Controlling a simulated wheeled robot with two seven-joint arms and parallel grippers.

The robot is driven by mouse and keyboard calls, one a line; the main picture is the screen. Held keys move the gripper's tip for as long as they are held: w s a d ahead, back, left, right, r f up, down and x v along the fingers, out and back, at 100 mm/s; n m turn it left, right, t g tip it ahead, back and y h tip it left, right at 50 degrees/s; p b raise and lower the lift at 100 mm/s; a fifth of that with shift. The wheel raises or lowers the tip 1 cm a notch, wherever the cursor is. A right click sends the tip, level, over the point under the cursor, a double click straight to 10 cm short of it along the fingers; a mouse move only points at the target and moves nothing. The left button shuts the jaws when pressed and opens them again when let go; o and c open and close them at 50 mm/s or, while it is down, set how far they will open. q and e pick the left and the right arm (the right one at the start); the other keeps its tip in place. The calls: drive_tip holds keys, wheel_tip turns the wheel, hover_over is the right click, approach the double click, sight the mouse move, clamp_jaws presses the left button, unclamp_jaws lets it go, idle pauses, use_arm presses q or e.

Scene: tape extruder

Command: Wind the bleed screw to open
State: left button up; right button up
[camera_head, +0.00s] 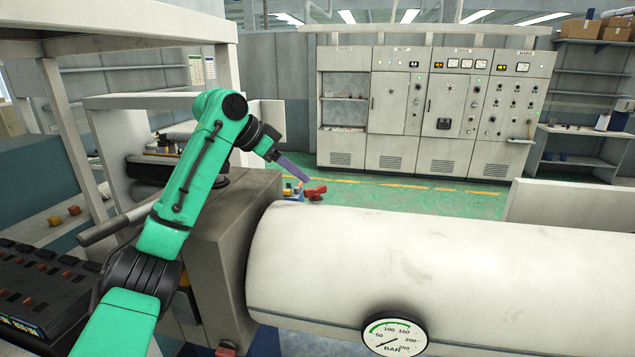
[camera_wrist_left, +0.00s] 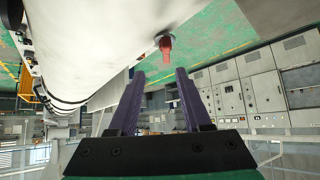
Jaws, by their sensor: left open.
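The bleed screw, a red winged handle (camera_head: 315,192), shows just behind the top edge of the white barrel (camera_head: 430,255). In the left wrist view the red handle (camera_wrist_left: 165,46) sticks out from a grey round base on the barrel's side, beyond the fingertips. My left gripper (camera_head: 305,179) has purple fingers and is a little above and left of the red handle, apart from it. In the left wrist view my left gripper (camera_wrist_left: 160,73) is open and empty, its fingers spread to either side below the handle. My right gripper is not in view.
A pressure gauge (camera_head: 395,335) sits on the barrel's near side. A grey block (camera_head: 215,245) stands at the barrel's left end, beside a dark control panel (camera_head: 45,290). Grey cabinets (camera_head: 435,110) stand far back, beyond open green floor (camera_head: 400,196).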

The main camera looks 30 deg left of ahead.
sight(315, 188)
use_arm(q)
drive_tip(key=x, duration=0.1)
drive_tip(key=p+x, duration=0.1)
drive_tip(key=x, duration=0.3)
drive_tip(key=shift+w+a, duration=0.35)
drive_tip(key=shift+w, duration=0.05)
drive_tip(key=x, duration=0.1)
drive_tip(key=p+x, duration=0.1)
drive_tip(key=x, duration=0.1)
drive_tip(key=shift+w+a+f, duration=0.2)
drive_tip(key=shift+w+a, duration=0.05)
drive_tip(key=shift+d+f, duration=0.15)
drive_tip(key=shift+f, duration=0.05)
drive_tip(key=shift+s+d+r, duration=0.1)
drive_tip(key=shift+s+d, duration=0.1)
drive_tip(key=shift+c, duration=0.6)
drive_tip(key=shift+a, duration=0.1)
clamp_jaws()
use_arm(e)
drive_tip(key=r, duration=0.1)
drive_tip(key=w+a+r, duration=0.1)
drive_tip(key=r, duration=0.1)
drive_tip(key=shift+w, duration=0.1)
